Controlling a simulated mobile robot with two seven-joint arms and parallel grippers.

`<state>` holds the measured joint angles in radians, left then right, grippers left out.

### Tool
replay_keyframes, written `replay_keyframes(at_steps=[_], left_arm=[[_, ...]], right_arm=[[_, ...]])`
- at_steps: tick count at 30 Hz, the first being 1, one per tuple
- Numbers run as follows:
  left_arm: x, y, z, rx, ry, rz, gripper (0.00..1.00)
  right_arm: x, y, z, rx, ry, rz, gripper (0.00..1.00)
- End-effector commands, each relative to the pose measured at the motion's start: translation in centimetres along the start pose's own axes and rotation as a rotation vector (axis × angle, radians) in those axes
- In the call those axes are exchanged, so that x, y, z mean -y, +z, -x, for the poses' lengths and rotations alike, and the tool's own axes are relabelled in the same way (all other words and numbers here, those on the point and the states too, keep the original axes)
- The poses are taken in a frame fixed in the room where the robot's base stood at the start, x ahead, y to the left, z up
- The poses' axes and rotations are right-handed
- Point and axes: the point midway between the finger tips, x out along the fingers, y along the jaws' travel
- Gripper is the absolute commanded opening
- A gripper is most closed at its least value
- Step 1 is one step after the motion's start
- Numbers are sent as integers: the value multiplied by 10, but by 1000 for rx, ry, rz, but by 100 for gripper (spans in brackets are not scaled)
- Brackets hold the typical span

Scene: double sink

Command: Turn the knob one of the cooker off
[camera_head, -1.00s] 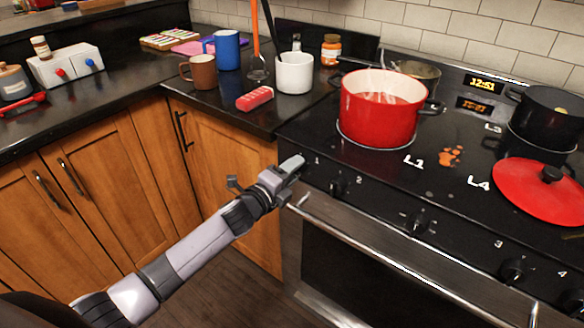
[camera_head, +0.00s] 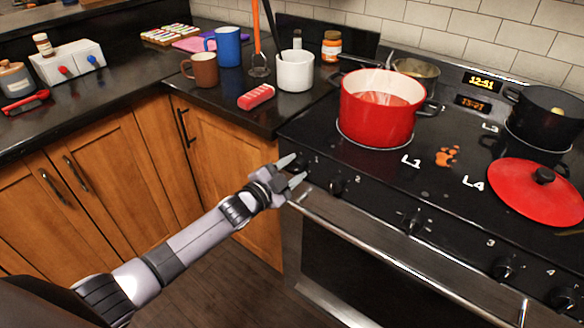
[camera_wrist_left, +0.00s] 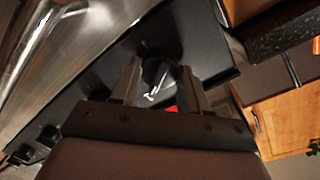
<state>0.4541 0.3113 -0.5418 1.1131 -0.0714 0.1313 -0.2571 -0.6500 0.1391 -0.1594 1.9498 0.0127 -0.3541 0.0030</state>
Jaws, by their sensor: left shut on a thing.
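The cooker (camera_head: 440,190) is black with a row of knobs along its front panel. Knob one (camera_head: 303,164), by the number 1 at the panel's left end, is mostly hidden by my left gripper (camera_head: 293,171). In the left wrist view, knob one (camera_wrist_left: 152,72) is dark and sits between the two fingers of my left gripper (camera_wrist_left: 158,84), which is shut on it. The knob's exact angle is hard to read. My right gripper is not in view.
A red pot (camera_head: 378,112) stands on the hob behind knob one. Knob two (camera_head: 337,186) sits just to the right. The oven handle (camera_head: 400,258) runs below the panel.

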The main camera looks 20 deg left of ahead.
Motion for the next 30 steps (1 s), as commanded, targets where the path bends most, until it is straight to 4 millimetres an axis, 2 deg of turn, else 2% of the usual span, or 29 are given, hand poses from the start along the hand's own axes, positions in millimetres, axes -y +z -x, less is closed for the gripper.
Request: replay_keyframes(at_steps=[21, 30], left_arm=[[-1, 3, 0, -44, 11, 671, 14], [-2, 3, 0, -58, 14, 886, 14]], right_arm=[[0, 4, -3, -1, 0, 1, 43], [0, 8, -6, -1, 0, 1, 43]])
